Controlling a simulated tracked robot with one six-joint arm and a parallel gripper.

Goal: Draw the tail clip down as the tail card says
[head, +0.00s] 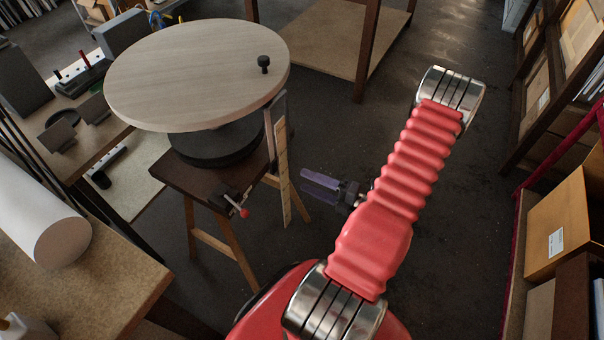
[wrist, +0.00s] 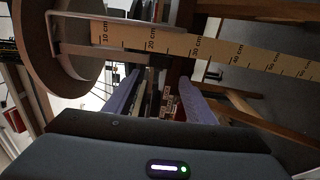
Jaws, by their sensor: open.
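A pale strip (head: 284,172) with centimetre marks hangs beside the round wooden disc. In the wrist view the strip (wrist: 222,49) runs across the top, its marks rising to the right. A grey metal bracket (wrist: 115,23) lies along the strip's low-number end; in the head view the bracket (head: 271,130) hangs from the disc's rim. A dark block (wrist: 158,60) near the 20 cm mark may be the tail clip. I cannot pick out a readable tail card. My gripper (head: 304,180) is open, its purple fingers apart, just right of the strip; its fingertips (wrist: 158,77) show nothing held.
The wooden disc (head: 190,70), with a black knob (head: 264,63), tops a dark stand on wooden legs. A clamp with a red handle (head: 240,207) sits at the stand's edge. A bench (head: 120,280) is at left, shelves (head: 565,225) at right.

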